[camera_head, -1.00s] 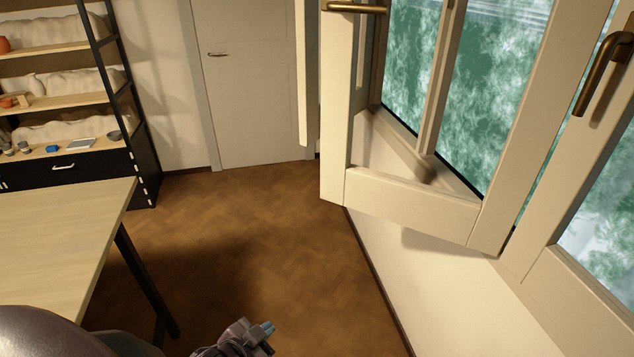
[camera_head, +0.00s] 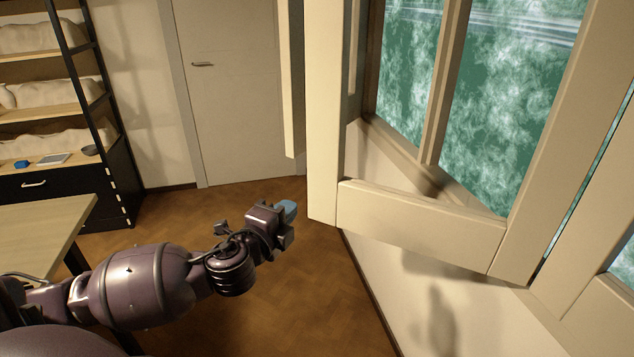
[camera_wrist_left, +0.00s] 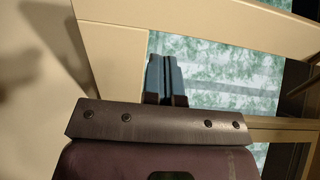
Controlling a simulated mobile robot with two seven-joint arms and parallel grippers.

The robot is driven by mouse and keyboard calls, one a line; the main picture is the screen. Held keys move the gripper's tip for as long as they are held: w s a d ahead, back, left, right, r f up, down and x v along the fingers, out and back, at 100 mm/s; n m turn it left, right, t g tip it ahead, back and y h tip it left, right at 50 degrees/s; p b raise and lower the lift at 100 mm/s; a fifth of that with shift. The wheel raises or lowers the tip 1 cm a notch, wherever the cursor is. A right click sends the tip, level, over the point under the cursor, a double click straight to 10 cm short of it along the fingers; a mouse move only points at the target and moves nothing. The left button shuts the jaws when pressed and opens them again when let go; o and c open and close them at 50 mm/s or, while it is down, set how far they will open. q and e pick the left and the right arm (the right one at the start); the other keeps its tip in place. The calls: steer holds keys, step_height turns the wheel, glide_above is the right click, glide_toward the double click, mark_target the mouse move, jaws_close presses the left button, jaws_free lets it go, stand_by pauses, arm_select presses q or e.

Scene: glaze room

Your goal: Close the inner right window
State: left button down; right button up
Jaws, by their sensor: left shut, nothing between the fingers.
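A cream window sash (camera_head: 420,222) stands swung open into the room at the right of the head view, its free edge toward the middle of the picture. My left gripper (camera_head: 288,210) is shut and empty, with blue fingertips, just left of the sash's lower free corner. I cannot tell whether it touches the sash. In the left wrist view the closed blue fingers (camera_wrist_left: 163,78) overlap the glass, with the cream frame (camera_wrist_left: 112,58) around them. My right gripper is not in view.
Another cream sash edge (camera_head: 291,85) hangs open farther back. A wooden table (camera_head: 45,225) stands at the left, a black shelf unit (camera_head: 115,165) behind it. A closed door (camera_head: 235,90) is at the back. Herringbone floor (camera_head: 290,310) lies clear below.

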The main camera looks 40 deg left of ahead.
mark_target(321, 174)
arm_select(q)
steer(key=w, duration=0.4)
steer(key=w+a, duration=0.1)
steer(key=w, duration=0.6)
steer(key=shift+w+a, duration=0.35)
steer(key=shift+a, duration=0.05)
steer(key=shift+w, duration=0.65)
steer(key=shift+a, duration=0.1)
